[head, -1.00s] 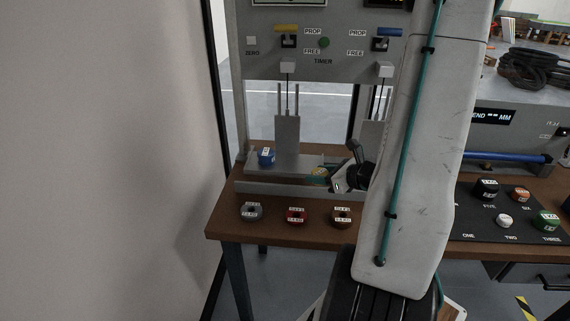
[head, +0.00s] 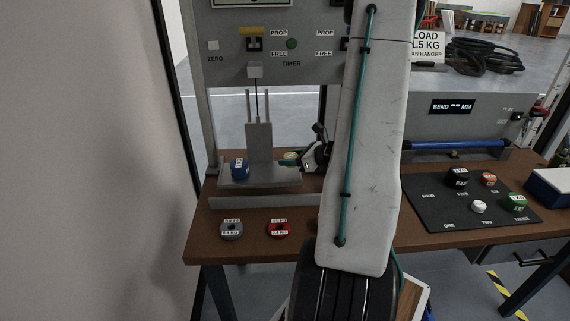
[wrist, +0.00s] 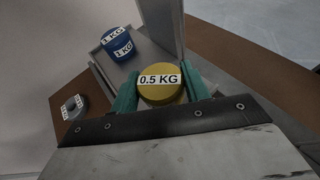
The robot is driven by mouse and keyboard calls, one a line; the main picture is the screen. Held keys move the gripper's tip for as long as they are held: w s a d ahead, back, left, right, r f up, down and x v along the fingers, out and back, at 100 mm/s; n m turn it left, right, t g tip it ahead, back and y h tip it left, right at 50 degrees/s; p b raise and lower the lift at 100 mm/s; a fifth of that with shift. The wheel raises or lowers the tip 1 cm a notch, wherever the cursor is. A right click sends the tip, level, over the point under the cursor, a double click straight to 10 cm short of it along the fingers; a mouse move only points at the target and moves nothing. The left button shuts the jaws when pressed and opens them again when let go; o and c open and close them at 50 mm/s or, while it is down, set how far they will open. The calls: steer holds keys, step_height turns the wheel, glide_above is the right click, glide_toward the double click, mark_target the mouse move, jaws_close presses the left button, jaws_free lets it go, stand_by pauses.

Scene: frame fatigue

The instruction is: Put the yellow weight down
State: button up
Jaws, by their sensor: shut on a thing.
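The yellow weight (wrist: 160,92), labelled 0.5 KG, sits between the two green fingers of my gripper (wrist: 162,90) in the wrist view. My gripper is shut on it. In the head view the yellow weight (head: 290,157) shows small and partly hidden at my gripper (head: 289,161), by the right end of the grey pan (head: 262,177) at the left rig. I cannot tell whether the weight touches the pan. A blue 1 KG weight (head: 239,167) stands on the pan's left part; it also shows in the wrist view (wrist: 119,44).
A grey weight (head: 231,229) and a red weight (head: 278,229) lie on the brown bench (head: 215,248) in front of the pan. A black mat (head: 425,209) with several weights lies to the right. My arm hides the bench middle.

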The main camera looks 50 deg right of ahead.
mark_target(289, 171)
steer(key=shift+w+d+f, duration=0.15)
steer(key=shift+w, duration=0.5)
steer(key=f, duration=0.2)
steer(key=shift+s+d+f, duration=0.1)
steer(key=shift+s+f, duration=0.1)
steer(key=shift+f, duration=0.2)
steer(key=shift+w+f, duration=0.2)
steer(key=shift+f, duration=0.05)
steer(key=shift+f, duration=0.1)
steer(key=o, duration=1.3)
steer(key=shift+o, duration=0.2)
